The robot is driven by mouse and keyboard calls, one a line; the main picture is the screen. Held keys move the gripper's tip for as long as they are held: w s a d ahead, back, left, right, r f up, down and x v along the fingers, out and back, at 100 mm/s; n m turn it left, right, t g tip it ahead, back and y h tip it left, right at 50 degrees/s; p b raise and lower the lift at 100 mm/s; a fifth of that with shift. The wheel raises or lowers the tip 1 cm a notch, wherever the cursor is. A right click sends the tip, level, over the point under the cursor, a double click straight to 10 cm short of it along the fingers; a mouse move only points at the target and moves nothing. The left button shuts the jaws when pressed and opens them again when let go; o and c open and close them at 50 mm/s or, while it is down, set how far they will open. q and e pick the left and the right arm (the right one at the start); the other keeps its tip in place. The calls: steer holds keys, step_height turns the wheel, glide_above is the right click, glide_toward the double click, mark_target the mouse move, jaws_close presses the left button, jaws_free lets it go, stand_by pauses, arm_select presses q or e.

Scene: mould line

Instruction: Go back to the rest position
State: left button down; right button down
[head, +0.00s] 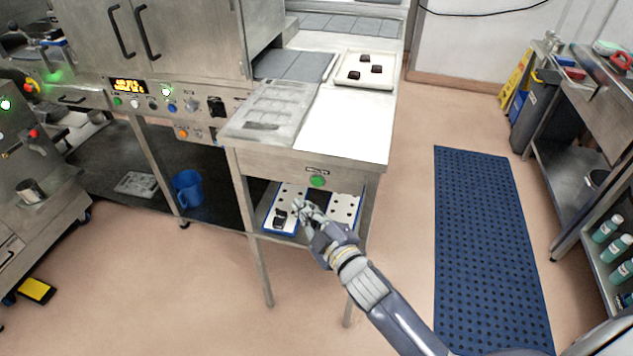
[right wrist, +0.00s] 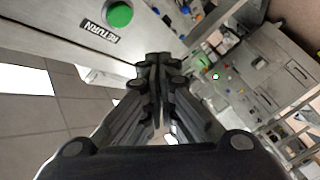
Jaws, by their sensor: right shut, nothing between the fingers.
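My right gripper (head: 305,211) is in front of the steel table's lower shelf, below the green button (head: 317,181). Its fingers are together with nothing between them; the right wrist view also shows the closed fingers (right wrist: 158,66). My left gripper is not in view.
A perforated white tray (head: 270,226) with a dark piece (head: 280,218) lies on the shelf near my right gripper. A cream tray (head: 347,78) with dark pieces is on the table top. A blue mat (head: 487,240) lies on open floor at the right.

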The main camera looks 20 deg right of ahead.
stand_by(0.3)
steer(key=s+d+f+m+g+h, duration=0.1)
steer(key=s+d+f+m+g, duration=0.3)
steer(key=f, duration=0.8)
steer(key=s+a+f+n+g+h, duration=0.1)
steer(key=s+f, duration=0.4)
steer(key=f, duration=0.6)
steer(key=s+d+f+m+g, duration=0.25)
steer(key=s+f, duration=0.25)
steer(key=f, duration=0.7)
steer(key=s+d+f+m+g, duration=0.1)
steer(key=s+f+g, duration=0.1)
steer(key=s+f, duration=0.4)
steer(key=s+f+m+g+h, duration=0.1)
steer(key=s+f, duration=0.5)
steer(key=s, duration=1)
steer(key=s+d+f+m+g, duration=0.1)
steer(key=s+f+g, duration=0.4)
steer(key=s, duration=0.7)
steer(key=shift+d+f+m+h, duration=0.3)
steer(key=shift+f+m, duration=0.15)
steer(key=shift+m, duration=0.2)
